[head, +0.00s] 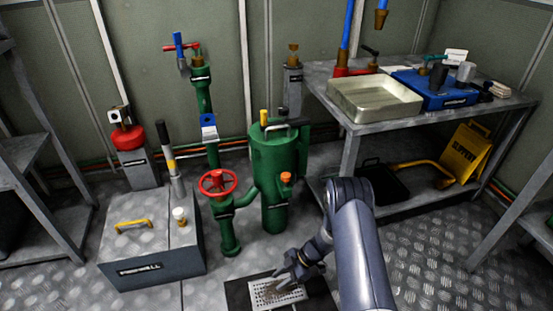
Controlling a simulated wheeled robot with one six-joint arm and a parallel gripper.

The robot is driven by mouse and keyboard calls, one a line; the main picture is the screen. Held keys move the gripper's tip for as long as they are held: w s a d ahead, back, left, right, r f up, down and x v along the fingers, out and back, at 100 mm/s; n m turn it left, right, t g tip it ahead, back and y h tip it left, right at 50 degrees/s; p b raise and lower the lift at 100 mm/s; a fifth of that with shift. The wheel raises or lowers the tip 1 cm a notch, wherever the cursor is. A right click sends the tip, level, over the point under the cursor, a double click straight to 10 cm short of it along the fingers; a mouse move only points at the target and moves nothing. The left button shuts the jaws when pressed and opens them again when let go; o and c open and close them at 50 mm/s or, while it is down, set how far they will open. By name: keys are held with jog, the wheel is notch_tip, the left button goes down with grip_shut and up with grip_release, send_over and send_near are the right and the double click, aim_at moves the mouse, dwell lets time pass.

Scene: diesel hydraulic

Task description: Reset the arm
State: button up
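My arm (358,235) rises from the bottom of the head view and bends down to the left. My gripper (281,276) is low in front of the green tank, over or near a perforated metal plate (262,294) in a dark floor frame. The fingers appear spread apart, with nothing clearly held between them. Whether the fingers touch the plate cannot be told.
A green tank (274,165) and a red valve wheel (217,183) stand behind my gripper. A grey box (150,265) with a yellow handle is at left. A metal table (400,119) with a tray (374,106) stands at right. Patterned floor (450,260) is clear at lower right.

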jog(key=shift+w+a+r+m+g+b, duration=0.15)
jog(key=shift+w+r+g, duration=0.05)
jog(key=shift+w+r, duration=0.2)
jog(key=shift+w+a+r+m+g+b, duration=0.1)
jog(key=shift+w+r+m+g+b, duration=0.1)
jog(key=shift+w+r, duration=0.2)
